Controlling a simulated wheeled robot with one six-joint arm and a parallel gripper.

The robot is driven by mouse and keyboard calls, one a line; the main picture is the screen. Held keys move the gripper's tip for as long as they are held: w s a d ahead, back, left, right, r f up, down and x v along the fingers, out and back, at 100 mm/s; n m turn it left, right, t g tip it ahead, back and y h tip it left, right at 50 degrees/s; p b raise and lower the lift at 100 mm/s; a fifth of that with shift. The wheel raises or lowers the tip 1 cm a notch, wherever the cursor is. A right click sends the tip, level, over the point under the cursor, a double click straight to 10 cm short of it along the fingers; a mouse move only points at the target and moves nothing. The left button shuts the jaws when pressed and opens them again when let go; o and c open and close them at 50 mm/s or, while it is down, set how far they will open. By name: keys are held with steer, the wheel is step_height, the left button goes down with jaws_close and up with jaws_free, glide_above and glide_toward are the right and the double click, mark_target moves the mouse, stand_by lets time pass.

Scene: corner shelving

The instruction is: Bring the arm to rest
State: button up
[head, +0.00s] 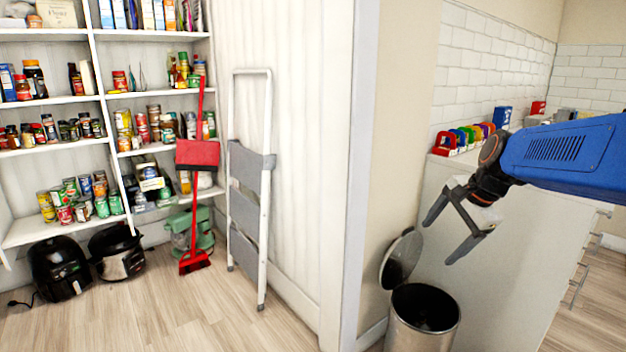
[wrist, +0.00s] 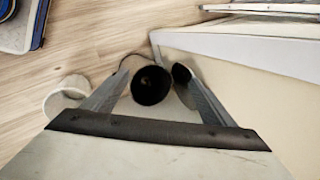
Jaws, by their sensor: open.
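My gripper (head: 441,243) is at the right in the head view, on the end of my blue arm. Its two fingers are spread apart with nothing between them. It hangs above a metal trash bin (head: 424,325) whose round lid (head: 402,258) is tilted up. In the wrist view the bin's dark opening (wrist: 151,85) shows between my fingers, below them. The raised lid (wrist: 182,74) is next to it.
A white cabinet (head: 500,275) stands right of the bin, with colourful items (head: 463,137) on top. A wall end (head: 345,170) separates it from pantry shelves (head: 95,100). A folding step ladder (head: 249,180) and red broom (head: 196,260) lean there.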

steer(key=s+f+n+h, duration=0.1)
steer(key=s+f+n, duration=0.2)
steer(key=s+n, duration=0.2)
steer(key=s+a+f+n, duration=0.1)
steer(key=s+f+n, duration=0.2)
steer(key=s, duration=0.9)
steer(key=s+a+f+n+h, duration=0.1)
steer(key=s+f+n, duration=0.2)
steer(key=s+n, duration=0.3)
steer(key=s, duration=0.3)
steer(key=shift+s+f+n+h, duration=0.2)
steer(key=shift+f+n+h, duration=0.05)
steer(key=shift+n+h, duration=0.05)
steer(key=shift+a, duration=0.1)
